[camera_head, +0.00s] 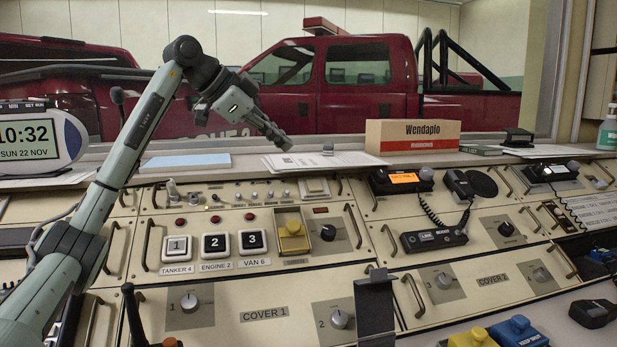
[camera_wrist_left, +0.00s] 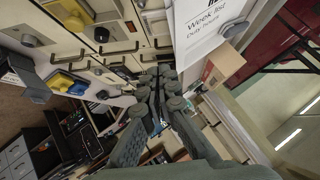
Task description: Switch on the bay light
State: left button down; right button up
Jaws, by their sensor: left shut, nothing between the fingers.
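No readable label marks a bay light switch. The console panel (camera_head: 160,262) carries a row of small switches and knobs (camera_head: 240,196), too small to tell apart. Below them are white buttons 1 (camera_head: 177,248), 2 (camera_head: 215,244) and 3 (camera_head: 252,241), labelled Tanker 4, Engine 2 and Van 6, with red lamps above. My left gripper (camera_head: 284,141) is shut and empty, raised above the papers behind the panel. Its fingers also show in the left wrist view (camera_wrist_left: 160,76). My right gripper is not visible.
A Wendapio box (camera_head: 411,136) and loose papers (camera_head: 318,161) lie on the back ledge. A clock (camera_head: 35,135) stands at the left. Radios with a coiled cord (camera_head: 436,205) occupy the right. Handles (camera_head: 146,243) stick up from the panels. Red trucks (camera_head: 345,85) stand beyond the window.

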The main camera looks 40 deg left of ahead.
pick_arm(q)
jog(key=shift+s+d+r, duration=0.1)
jog(key=shift+s, duration=0.05)
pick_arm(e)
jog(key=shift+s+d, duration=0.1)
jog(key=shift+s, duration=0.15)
pick_arm(q)
send_near(320, 188)
jog(key=w+d, duration=0.3)
jog(key=f, duration=0.1)
jog(key=a+f, duration=0.1)
jog(key=shift+w+f, duration=0.3)
jog(key=shift+w, duration=0.1)
jog(key=shift+w+a+f, duration=0.15)
jog(key=shift+a+f, duration=0.15)
jog(key=shift+f, duration=0.2)
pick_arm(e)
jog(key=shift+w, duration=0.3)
